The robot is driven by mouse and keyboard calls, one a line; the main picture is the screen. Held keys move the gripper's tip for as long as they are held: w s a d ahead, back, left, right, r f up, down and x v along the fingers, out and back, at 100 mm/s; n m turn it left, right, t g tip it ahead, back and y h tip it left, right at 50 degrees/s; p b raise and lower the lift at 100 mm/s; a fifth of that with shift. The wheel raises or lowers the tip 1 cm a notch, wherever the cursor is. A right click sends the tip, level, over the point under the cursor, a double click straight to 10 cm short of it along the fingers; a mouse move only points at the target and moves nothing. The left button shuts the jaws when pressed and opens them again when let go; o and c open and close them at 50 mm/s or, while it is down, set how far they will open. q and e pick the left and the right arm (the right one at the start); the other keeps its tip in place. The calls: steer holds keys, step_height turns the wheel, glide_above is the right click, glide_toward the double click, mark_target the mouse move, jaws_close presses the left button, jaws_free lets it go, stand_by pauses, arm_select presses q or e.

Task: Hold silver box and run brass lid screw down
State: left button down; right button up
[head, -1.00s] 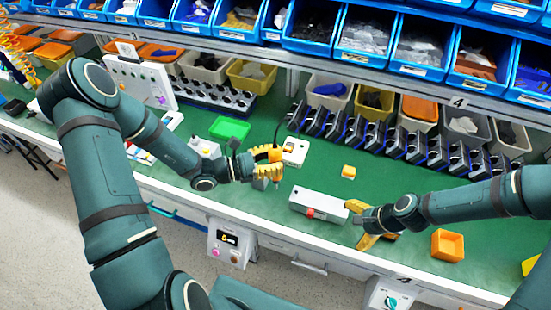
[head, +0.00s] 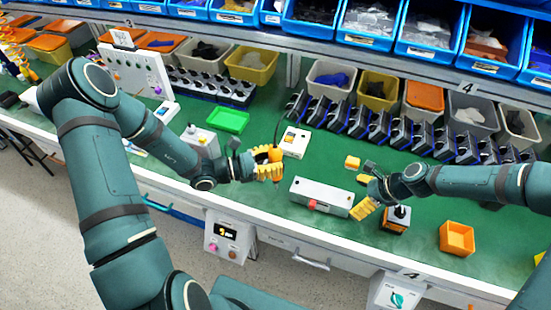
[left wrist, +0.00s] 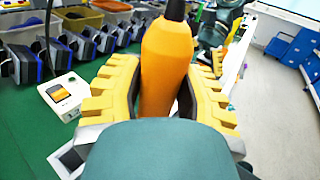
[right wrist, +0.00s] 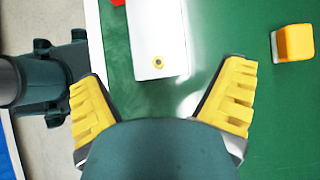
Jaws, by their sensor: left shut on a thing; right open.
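The silver box (head: 325,196) lies on the green bench mat, with a red part on its front side. In the right wrist view its pale top (right wrist: 155,30) shows a small brass screw (right wrist: 157,62) near its end. My left gripper (head: 268,166) is shut on an orange screwdriver (left wrist: 166,65) with a dark cable, left of the box and apart from it. My right gripper (head: 364,194) is open just beyond the box's right end, its fingers (right wrist: 165,105) apart with nothing between them. The driver's tip is hard to make out.
A black-and-orange device (head: 397,217) stands by my right gripper, and an orange tray (head: 457,238) is further right. A small yellow block (head: 353,162) lies behind. A white box (head: 295,142) and green tray (head: 229,121) are at the left. Dark devices (head: 380,125) line the back.

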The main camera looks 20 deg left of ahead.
mark_target(351, 199)
arm_select(q)
step_height(351, 199, down, 3)
steer(key=shift+r+b, duration=0.15)
steer(key=shift+b, duration=0.95)
arm_select(e)
steer(key=x, duration=0.4)
steer(key=shift+a+f, duration=0.25)
steer(key=shift+f, duration=0.05)
steer(key=c, duration=1.2)
steer(key=o, duration=1.3)
steer(key=c, duration=1.3)
